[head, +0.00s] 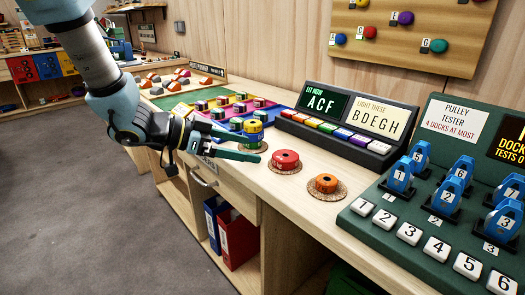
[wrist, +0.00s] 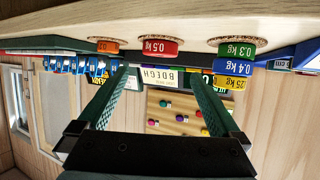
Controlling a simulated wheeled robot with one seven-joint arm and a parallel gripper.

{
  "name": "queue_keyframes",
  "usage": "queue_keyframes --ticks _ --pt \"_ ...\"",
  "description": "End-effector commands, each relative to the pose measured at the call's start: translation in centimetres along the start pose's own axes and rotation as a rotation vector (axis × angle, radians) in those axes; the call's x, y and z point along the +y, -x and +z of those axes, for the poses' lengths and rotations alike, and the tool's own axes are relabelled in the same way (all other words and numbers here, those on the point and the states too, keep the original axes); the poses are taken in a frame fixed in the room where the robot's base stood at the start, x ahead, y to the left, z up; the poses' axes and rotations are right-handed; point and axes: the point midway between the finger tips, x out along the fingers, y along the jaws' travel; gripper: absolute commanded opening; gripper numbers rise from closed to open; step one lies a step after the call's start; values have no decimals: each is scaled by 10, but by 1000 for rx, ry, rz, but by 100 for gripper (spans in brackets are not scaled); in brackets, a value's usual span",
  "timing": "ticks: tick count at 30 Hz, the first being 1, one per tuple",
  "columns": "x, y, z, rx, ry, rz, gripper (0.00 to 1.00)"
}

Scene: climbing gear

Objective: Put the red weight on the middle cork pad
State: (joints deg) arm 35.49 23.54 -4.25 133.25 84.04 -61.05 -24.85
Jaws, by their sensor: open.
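The red weight (head: 285,160), marked 0.5 kg in the wrist view (wrist: 157,47), sits flat on the middle cork pad (head: 271,168). Nothing is on top of it. My gripper (head: 260,152) is open and empty, low over the bench just left of the red weight. In the upside-down wrist view the red weight shows ahead, between my spread fingertips (wrist: 161,72); I see no contact.
A stack of green, blue and yellow weights (head: 252,131) stands close beside my fingers. An orange weight (head: 326,183) sits on the right cork pad. The sign console (head: 335,130) is behind; the pulley tester (head: 430,200) is at the right.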

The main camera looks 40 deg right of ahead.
Motion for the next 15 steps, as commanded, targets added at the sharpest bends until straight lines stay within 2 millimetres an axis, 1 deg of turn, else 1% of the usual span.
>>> queue_keyframes --ticks 1,5,13,15 --pt "-1 7 0 1 1 -4 100" --pt "0 18 0 0 1 -2 100" --pt "0 21 0 -1 2 -1 100" --pt "-6 24 2 -9 6 -31 100"
